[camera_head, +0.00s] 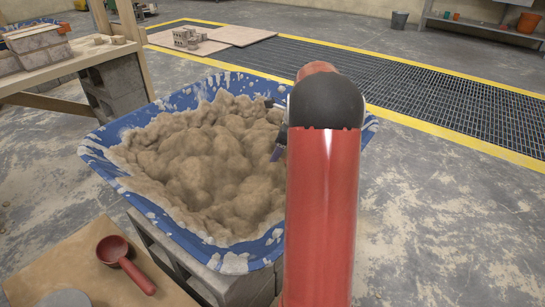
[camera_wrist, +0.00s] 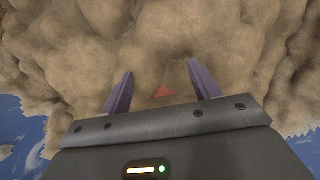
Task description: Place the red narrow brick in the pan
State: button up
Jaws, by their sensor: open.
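A small red tip (camera_wrist: 165,92) pokes out of the mortar in the wrist view; it may be the red narrow brick, mostly buried. It lies between and a little beyond my gripper's (camera_wrist: 158,85) two purple fingers, which are apart and empty. In the head view my gripper (camera_head: 277,152) is over the right part of the tub, largely hidden behind my red arm, and the red tip cannot be seen. A red pan (camera_head: 112,250) with a handle sits on a board at the lower left, outside the tub.
A blue tub (camera_head: 95,150) heaped with brown mortar (camera_head: 205,165) rests on grey blocks (camera_head: 170,250). A grey round thing (camera_head: 65,298) is near the pan. A wooden table (camera_head: 80,58) with blocks stands at the upper left. Floor at right is clear.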

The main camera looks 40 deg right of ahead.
jog(key=v, duration=0.5)
jog(key=shift+a+p, duration=0.1)
jog(key=shift+p, duration=0.25)
jog(key=s+a+r+n+h, duration=0.1)
jog(key=s+a+r+n, duration=0.25)
jog(key=a, duration=0.25)
jog(key=s+a+r+n, duration=0.2)
jog(key=s+a+n, duration=0.1)
jog(key=a+n, duration=0.3)
jog(key=s+a+r+n+h, duration=0.1)
jog(key=s+a+r+n, duration=0.25)
jog(key=a, duration=0.35)
jog(key=s+a+f+n+t, duration=0.1)
jog(key=s+a+n, duration=0.4)
jog(key=s+n, duration=0.2)
jog(key=s+a+f+n+t+h, duration=0.1)
jog(key=s+a+n, duration=0.4)
jog(key=s+n, duration=0.2)
jog(key=shift+f+n, duration=0.3)
jog(key=shift+f, duration=0.05)
jog(key=shift+s, duration=0.2)
